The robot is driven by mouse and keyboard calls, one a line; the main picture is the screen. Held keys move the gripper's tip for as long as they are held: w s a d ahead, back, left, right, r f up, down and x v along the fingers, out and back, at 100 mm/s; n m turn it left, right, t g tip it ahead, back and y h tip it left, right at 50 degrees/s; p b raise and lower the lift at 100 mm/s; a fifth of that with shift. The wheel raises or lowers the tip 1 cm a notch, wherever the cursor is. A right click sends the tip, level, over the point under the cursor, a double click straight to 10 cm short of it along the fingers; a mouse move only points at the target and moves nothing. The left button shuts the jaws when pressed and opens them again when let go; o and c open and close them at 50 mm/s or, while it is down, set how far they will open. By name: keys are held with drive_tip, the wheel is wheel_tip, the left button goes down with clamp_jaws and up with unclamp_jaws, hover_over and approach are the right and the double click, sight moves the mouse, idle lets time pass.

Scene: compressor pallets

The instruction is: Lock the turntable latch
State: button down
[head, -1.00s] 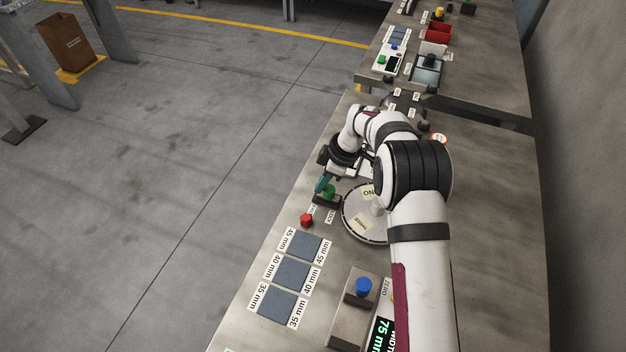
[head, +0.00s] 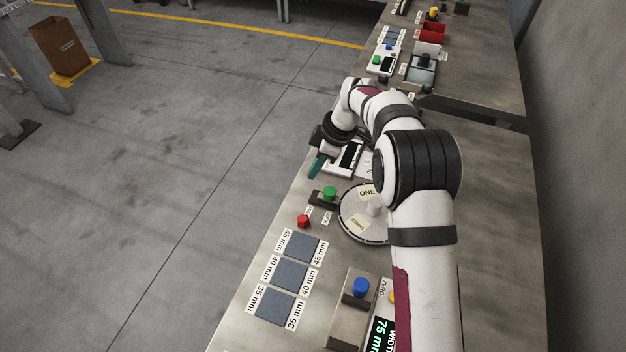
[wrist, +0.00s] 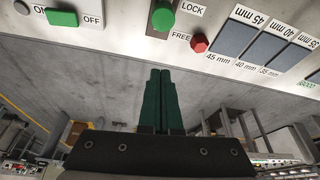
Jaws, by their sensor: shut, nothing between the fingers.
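The turntable latch is a green knob (head: 330,193) on a dark slotted base (head: 318,199), left of the round turntable (head: 350,222). In the wrist view the green knob (wrist: 162,16) is beside the LOCK label (wrist: 191,8). The bare dark part of the base (wrist: 156,32) shows toward the FREE label (wrist: 181,36). The knob sits at the LOCK end. My gripper (head: 315,166) has teal fingers pressed together, with nothing between them. It is beyond the knob in the head view, apart from it. The closed fingertips (wrist: 161,72) also show in the wrist view, short of the knob.
A red knob (head: 303,221) and several blue-grey pads (head: 290,276) with size labels lie nearer. A box with a blue button (head: 361,287) stands at the front. A panel with ON and OFF labels (wrist: 70,17) lies beyond the latch. The floor left of the bench is open.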

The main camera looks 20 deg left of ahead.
drive_tip(key=shift+v, duration=1.8)
drive_tip(key=s+d+r+m+h, duration=0.1)
drive_tip(key=s+d+r+m, duration=1.1)
drive_tip(key=s+d+m, duration=0.3)
drive_tip(key=s+d+f+m, duration=0.1)
drive_tip(key=s+d+m, duration=0.1)
drive_tip(key=s, duration=0.4)
drive_tip(key=s+d+f+m, duration=0.1)
drive_tip(key=s+d+m, duration=0.2)
drive_tip(key=s+m, duration=0.2)
drive_tip(key=s+d+f+m+h, duration=0.1)
drive_tip(key=s+d+m, duration=0.2)
drive_tip(key=s, duration=0.4)
drive_tip(key=shift+d+f, duration=0.25)
drive_tip(key=shift+f, duration=0.05)
